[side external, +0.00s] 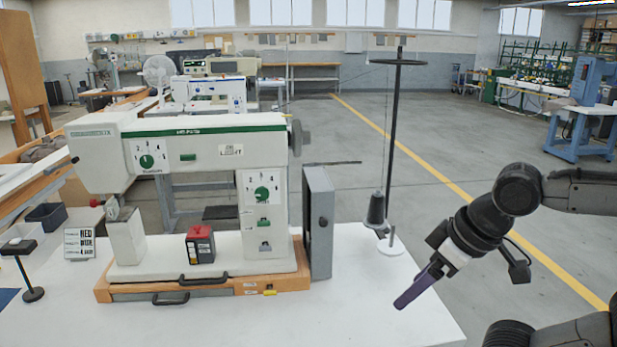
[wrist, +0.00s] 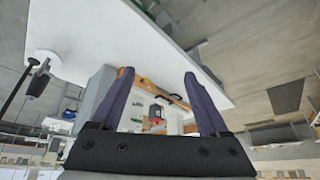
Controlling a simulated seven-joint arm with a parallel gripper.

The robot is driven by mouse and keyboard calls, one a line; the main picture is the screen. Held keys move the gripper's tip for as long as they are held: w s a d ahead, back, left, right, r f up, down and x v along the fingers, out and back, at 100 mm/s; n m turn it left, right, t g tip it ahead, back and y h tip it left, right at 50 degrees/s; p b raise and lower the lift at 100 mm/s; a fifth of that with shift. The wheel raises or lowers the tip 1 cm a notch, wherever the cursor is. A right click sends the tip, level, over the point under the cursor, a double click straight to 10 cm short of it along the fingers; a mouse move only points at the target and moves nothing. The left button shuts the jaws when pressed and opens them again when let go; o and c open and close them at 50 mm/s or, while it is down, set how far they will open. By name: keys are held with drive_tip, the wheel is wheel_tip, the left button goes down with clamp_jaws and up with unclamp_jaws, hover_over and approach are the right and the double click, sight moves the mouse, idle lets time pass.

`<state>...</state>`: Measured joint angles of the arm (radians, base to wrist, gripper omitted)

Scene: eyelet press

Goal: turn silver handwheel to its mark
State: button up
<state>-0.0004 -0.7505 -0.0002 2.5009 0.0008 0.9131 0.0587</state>
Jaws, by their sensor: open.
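The silver handwheel (side external: 297,137) is a grey disc at the right end of the upper arm of a white and green machine (side external: 205,150). It is seen nearly edge-on, and I cannot make out its mark. My gripper (side external: 408,294) has purple fingers and hangs low over the right part of the table, apart from the wheel, to its right and below it. In the wrist view my gripper (wrist: 157,75) is open and empty, with the machine (wrist: 172,118) small beyond the fingers. I cannot pick out the wheel there.
A grey upright box (side external: 318,222) stands at the machine's right end. A thread stand (side external: 391,150) with a dark cone (side external: 376,212) rises between the machine and my gripper. The white table (side external: 350,310) is clear at front right. A red-topped box (side external: 200,244) sits on the machine's base.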

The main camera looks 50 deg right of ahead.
drive_tip(key=w+a+r+m+g+y, duration=0.1)
drive_tip(key=w+a+r+m+y, duration=0.3)
drive_tip(key=r, duration=0.4)
drive_tip(key=w+a+r+m+y, duration=0.3)
drive_tip(key=w+a+r+m, duration=0.15)
drive_tip(key=r+m, duration=0.25)
drive_tip(key=w+d+r+m+y, duration=0.25)
drive_tip(key=w+r, duration=0.25)
drive_tip(key=w, duration=0.3)
drive_tip(key=w+d+r+m+y, duration=0.2)
drive_tip(key=w+d+r+m, duration=0.25)
drive_tip(key=w, duration=0.25)
drive_tip(key=w+d+m+t+y, duration=0.2)
drive_tip(key=w+d+t, duration=0.1)
drive_tip(key=w+d, duration=0.55)
drive_tip(key=m+t, duration=0.3)
approach(301, 138)
wheel_tip(301, 138, up, 5)
drive_tip(key=a, duration=0.1)
drive_tip(key=s+d+f+m+t, duration=0.2)
drive_tip(key=s+d+f+m, duration=0.1)
drive_tip(key=d+f, duration=0.5)
drive_tip(key=w+x, duration=0.1)
drive_tip(key=x, duration=1.1)
drive_tip(key=shift+w+d+r+h, duration=0.15)
drive_tip(key=shift+w+h, duration=0.05)
drive_tip(key=shift+h, duration=0.15)
